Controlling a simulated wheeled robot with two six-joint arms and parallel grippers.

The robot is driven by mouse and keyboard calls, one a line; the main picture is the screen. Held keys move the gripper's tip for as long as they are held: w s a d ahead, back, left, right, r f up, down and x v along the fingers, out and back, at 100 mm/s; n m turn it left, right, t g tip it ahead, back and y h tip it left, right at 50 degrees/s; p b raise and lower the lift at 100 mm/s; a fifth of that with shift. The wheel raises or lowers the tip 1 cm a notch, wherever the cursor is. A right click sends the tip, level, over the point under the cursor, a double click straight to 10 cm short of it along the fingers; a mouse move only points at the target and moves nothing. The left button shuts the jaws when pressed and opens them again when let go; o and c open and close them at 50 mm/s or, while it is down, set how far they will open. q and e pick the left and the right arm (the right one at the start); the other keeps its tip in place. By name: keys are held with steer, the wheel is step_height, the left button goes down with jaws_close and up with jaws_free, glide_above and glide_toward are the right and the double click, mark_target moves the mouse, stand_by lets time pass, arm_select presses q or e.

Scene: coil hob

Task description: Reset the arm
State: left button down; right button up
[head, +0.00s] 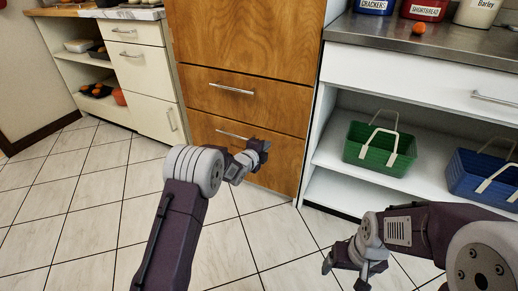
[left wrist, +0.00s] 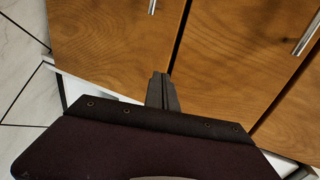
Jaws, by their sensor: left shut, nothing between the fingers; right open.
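My left arm reaches in from the lower left of the head view, and its gripper (head: 263,148) is in front of the lower wooden drawers. In the left wrist view the left gripper (left wrist: 162,80) shows shut and empty, with wooden fronts behind it. I cannot tell whether it touches the wood. My right gripper (head: 345,272) is low at the bottom right of the head view, open and empty, pointing down over the tiled floor.
Wooden drawers (head: 245,97) with metal handles stand ahead. To the right, a white shelf holds a green basket (head: 380,150) and a blue basket (head: 485,178) under a metal counter (head: 440,42). A white cabinet (head: 140,75) stands at left. Tiled floor (head: 70,200) is clear.

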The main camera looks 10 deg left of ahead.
arm_select(q)
steer(key=s+a+r+n+y+p, duration=0.1)
steer(key=s+a+r+p, duration=0.3)
steer(key=r, duration=0.6)
steer(key=s+a+r+n+y+p, duration=0.15)
steer(key=s+r+p, duration=0.35)
steer(key=r, duration=0.5)
steer(key=s+a+f+n+g+y+p, duration=0.15)
steer(key=s+f+n+g, duration=0.35)
steer(key=s, duration=0.6)
steer(key=s+a+f+n+g, duration=0.2)
steer(key=s+f+n+g, duration=0.15)
steer(key=s+n, duration=0.6)
steer(key=s+a+f+n+g, duration=0.1)
steer(key=s+f+n+g, duration=0.4)
steer(key=s, duration=0.7)
step_height(320, 180, up, 37)
steer(key=t+p, duration=0.1)
steer(key=p, duration=3.7)
steer(key=shift+w+r, duration=0.2)
steer(key=shift+w, duration=0.1)
